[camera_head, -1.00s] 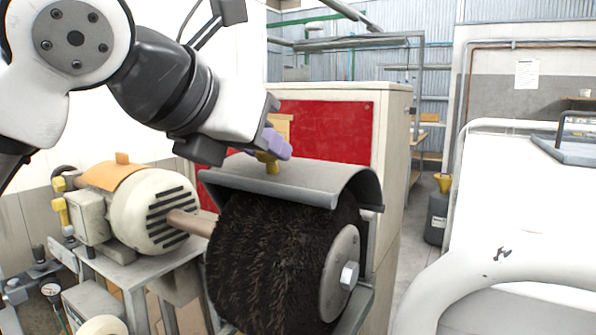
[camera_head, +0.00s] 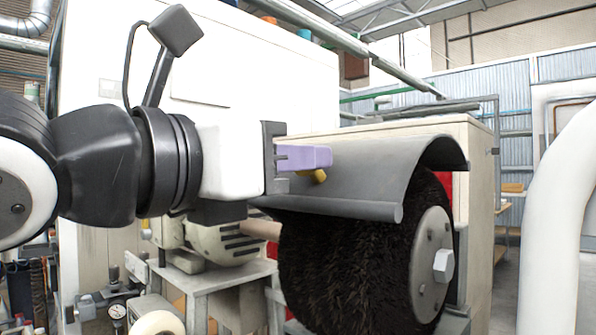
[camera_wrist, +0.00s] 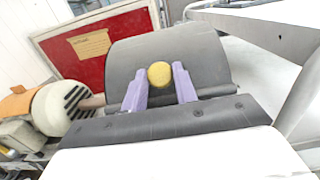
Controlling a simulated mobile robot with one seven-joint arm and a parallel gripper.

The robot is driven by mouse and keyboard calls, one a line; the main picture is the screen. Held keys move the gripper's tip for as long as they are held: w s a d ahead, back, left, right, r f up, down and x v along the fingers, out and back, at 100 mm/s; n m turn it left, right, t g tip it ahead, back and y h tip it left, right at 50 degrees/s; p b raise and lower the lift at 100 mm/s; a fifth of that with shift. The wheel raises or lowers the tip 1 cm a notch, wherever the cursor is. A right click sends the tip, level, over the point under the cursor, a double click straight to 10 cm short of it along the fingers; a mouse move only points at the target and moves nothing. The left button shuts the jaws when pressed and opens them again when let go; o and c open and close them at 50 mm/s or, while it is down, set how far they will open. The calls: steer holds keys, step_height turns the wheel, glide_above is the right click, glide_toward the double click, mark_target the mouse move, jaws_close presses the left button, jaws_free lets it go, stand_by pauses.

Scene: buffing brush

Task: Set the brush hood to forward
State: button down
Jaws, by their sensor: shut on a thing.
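The grey curved brush hood (camera_head: 375,180) sits over the top of the round dark bristle brush (camera_head: 345,265), with its front lip hanging over the near upper side. A yellow knob (camera_head: 319,176) stands on the hood; it also shows in the wrist view (camera_wrist: 160,74). My gripper (camera_head: 325,158) has purple fingers and is shut on this knob, one finger on each side in the wrist view (camera_wrist: 160,86). The fingers hide most of the knob in the head view.
A beige motor (camera_head: 215,240) with its shaft is left of the brush, on a grey stand. A cabinet (camera_head: 480,190) stands behind the hood. A large white pipe (camera_head: 555,210) rises at the right.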

steer(key=shift+f, duration=0.15)
steer(key=c, duration=1.5)
jaws_free()
steer(key=o, duration=0.4)
steer(key=shift+s, duration=0.1)
steer(key=v, duration=1.3)
steer(key=shift+s+a, duration=0.2)
steer(key=shift+a, duration=0.15)
